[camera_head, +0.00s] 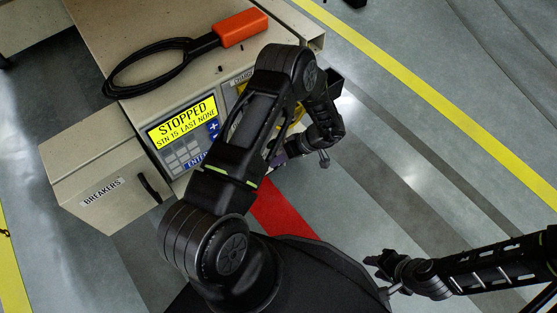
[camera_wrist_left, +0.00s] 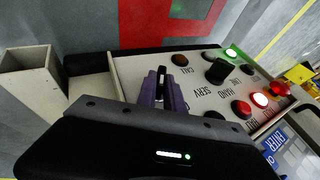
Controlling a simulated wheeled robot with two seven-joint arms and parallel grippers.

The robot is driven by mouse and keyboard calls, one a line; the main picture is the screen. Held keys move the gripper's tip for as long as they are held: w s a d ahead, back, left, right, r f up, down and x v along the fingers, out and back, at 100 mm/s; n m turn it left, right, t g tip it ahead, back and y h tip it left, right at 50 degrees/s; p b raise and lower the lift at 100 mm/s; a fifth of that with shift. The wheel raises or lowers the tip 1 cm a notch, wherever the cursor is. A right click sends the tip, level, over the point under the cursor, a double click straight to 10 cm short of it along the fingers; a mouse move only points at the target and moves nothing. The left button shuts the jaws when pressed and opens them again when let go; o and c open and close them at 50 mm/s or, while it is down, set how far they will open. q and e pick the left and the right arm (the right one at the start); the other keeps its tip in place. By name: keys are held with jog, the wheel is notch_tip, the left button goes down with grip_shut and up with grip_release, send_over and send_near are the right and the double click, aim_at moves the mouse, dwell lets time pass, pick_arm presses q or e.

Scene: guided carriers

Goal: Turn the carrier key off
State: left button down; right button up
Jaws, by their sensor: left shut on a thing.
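The carrier key itself is not clearly visible; the left gripper and its fingers cover that part of the control panel (camera_wrist_left: 140,70). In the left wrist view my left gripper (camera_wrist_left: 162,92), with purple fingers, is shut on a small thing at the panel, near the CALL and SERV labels. What it grips is mostly hidden, probably the key. In the head view this gripper (camera_head: 278,157) is largely behind my left arm, at the cabinet's front side. The display (camera_head: 183,122) reads STOPPED. My right gripper (camera_head: 378,263) is low at right, away from the cabinet; its opening is unclear.
A black knob (camera_wrist_left: 218,71), a lit green lamp (camera_wrist_left: 231,52) and red buttons (camera_wrist_left: 241,108) crowd the panel. A BREAKERS box (camera_head: 100,178) juts out at left. An orange-handled cable tool (camera_head: 240,28) lies on top. Floor at right is clear.

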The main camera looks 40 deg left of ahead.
pick_arm(q)
jog(key=shift+s+r+t+p, duration=0.1)
jog(key=shift+r+t+p, duration=0.2)
jog(key=shift+t+p, duration=0.6)
jog(key=shift+h+p, duration=0.3)
jog(key=shift+p, duration=0.35)
jog(key=shift+s+n+t+h+p, duration=0.15)
jog(key=shift+n+t+h+p, duration=0.2)
jog(key=shift+t, duration=0.35)
jog(key=shift+f+t, duration=0.2)
jog(key=shift+t, duration=0.1)
jog(key=shift+s+f+t+b, duration=0.1)
jog(key=shift+f+t+b, duration=0.05)
jog(key=shift+t+b, duration=0.25)
jog(key=t+b, duration=0.1)
jog(key=b, duration=0.3)
jog(key=n+t+h+b, duration=0.1)
jog(key=t+b, duration=0.1)
jog(key=b, duration=0.2)
jog(key=t+b, duration=0.2)
jog(key=b, duration=0.2)
jog(key=shift+s+a+f+n+h+b, duration=0.25)
jog(key=shift+s+a+f+h+b, duration=0.05)
jog(key=shift+s+f+h+b, duration=0.1)
jog(key=shift+r+t+b, duration=0.4)
jog(key=shift+t+b, duration=0.4)
jog(key=shift+b, duration=0.2)
